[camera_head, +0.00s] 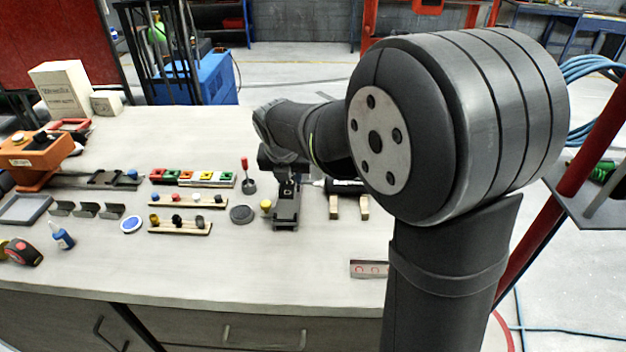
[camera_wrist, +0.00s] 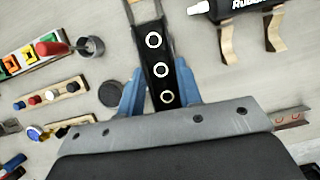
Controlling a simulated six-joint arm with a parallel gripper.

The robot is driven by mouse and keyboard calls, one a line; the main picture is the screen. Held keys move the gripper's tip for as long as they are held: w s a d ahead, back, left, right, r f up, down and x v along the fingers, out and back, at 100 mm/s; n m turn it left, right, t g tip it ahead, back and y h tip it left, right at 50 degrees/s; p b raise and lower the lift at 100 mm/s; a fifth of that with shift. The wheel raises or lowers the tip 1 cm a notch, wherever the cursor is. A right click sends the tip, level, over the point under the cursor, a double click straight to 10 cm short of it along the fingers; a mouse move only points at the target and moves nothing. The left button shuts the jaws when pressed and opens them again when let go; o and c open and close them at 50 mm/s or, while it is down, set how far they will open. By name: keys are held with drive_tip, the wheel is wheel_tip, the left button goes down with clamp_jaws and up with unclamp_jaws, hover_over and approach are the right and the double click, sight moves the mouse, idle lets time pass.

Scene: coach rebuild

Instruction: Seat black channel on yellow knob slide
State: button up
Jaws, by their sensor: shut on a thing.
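My gripper (camera_wrist: 160,88) is shut on the black channel (camera_wrist: 157,50), a long dark strip with three pale-ringed holes, with one blue finger on either side of it. In the head view my gripper (camera_head: 287,180) is above the dark slide (camera_head: 286,222), near the bench's middle. A yellow knob (camera_head: 266,205) stands at the slide's left side. The channel lies lengthwise over or close above the slide; whether they touch cannot be told. The knob is not clearly visible in the wrist view, and my gripper hides the channel's near end.
To the left are a grey disc (camera_head: 242,214), a cup with a red handle (camera_head: 249,187) and wooden racks of coloured knobs (camera_head: 180,229). To the right, two wooden supports (camera_head: 349,208) carry a black cylinder. A small metal plate (camera_head: 369,269) lies front right. The front bench surface is mostly clear.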

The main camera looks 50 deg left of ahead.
sight(285, 186)
drive_tip(key=shift+s+a+f+n, duration=0.1)
drive_tip(key=shift+s+a+n, duration=0.2)
drive_tip(key=shift+a, duration=0.15)
drive_tip(key=shift+f, duration=2.3)
drive_tip(key=shift+f, duration=1)
idle(0.7)
drive_tip(key=o, duration=1.5)
drive_tip(key=shift+c, duration=0.2)
drive_tip(key=shift+r, duration=0.1)
drive_tip(key=shift+r, duration=2.9)
